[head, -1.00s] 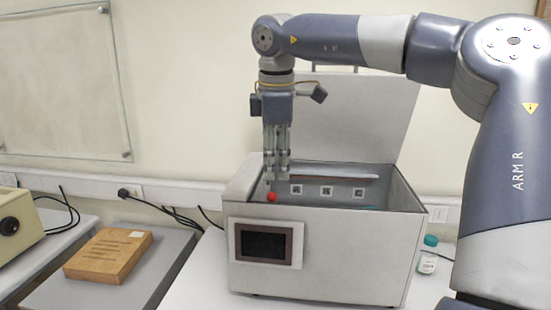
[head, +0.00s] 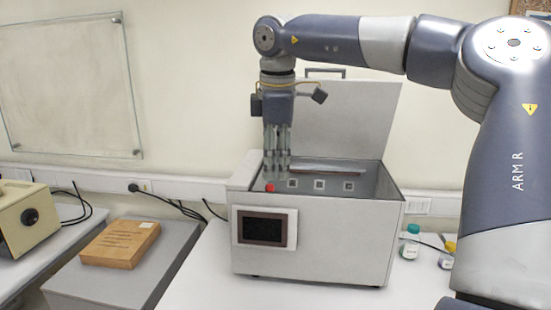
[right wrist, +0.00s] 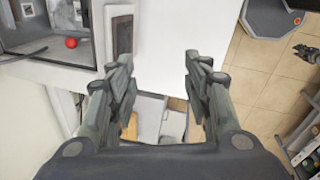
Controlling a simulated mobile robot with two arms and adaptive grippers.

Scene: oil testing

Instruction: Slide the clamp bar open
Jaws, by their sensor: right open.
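The open grey tester box (head: 330,240) stands on the table, with its lid (head: 355,125) raised behind. A dark reddish bar (head: 335,172) lies along the back inside; I cannot tell whether it is the clamp bar. A red knob (head: 269,187) sits at the left inside. The knob shows in the right wrist view (right wrist: 71,43) with a dark rod beside it. My right gripper (head: 276,172) points down over the box's left part, near the knob in the picture. Its jaws (right wrist: 160,90) are apart and empty. A small dark shape (right wrist: 305,52) looks like my left gripper.
The box's front carries a dark screen (head: 264,228). Small bottles (head: 410,242) stand right of the box. A wooden block (head: 120,244) lies on a grey surface at left, by a cream instrument (head: 28,215). Table in front of the box is clear.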

